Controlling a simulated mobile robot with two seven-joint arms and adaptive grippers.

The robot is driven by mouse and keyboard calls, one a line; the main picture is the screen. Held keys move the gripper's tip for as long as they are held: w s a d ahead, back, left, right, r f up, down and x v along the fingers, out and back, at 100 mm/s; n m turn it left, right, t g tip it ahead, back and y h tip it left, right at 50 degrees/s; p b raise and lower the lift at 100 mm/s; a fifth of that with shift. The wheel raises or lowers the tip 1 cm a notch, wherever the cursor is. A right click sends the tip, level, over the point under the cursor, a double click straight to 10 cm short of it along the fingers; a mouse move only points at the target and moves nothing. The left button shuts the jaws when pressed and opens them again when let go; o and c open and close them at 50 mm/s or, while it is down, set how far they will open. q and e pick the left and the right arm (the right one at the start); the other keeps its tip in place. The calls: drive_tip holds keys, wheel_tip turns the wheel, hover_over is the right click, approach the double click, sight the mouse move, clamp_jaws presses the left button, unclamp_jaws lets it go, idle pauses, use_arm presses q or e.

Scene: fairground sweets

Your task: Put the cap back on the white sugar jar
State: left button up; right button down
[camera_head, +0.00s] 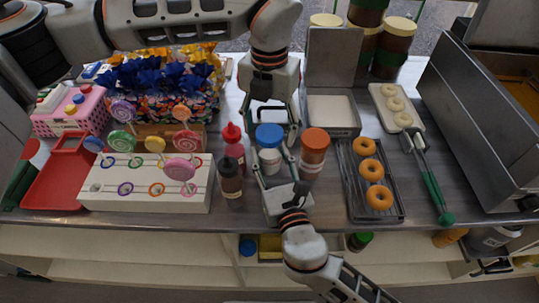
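The blue cap (269,135) is at the mouth of the white sugar jar (270,158), near the middle of the counter. I cannot tell whether the cap is seated or slightly above the rim. My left gripper (270,128) points down from the far side, with its fingers on both sides of the cap, seemingly shut on it. My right gripper (269,156) reaches in from the near side, with its fingers around the jar's sides, seemingly shut on it. The finger contacts are partly hidden. The jar looks upright.
An orange-capped jar (315,146) stands close on the right. A red bottle (232,145) and a dark bottle (229,175) stand close on the left. A white lollipop stand (145,200) is further left, a doughnut rack (348,187) further right. The counter's front edge is near.

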use_arm(q)
wheel_tip(320, 180, up, 12)
idle(0.7)
use_arm(e)
drive_tip(key=c, duration=1.2)
unclamp_jaws()
drive_tip(key=shift+o, duration=0.2)
drive_tip(key=v, duration=1.2)
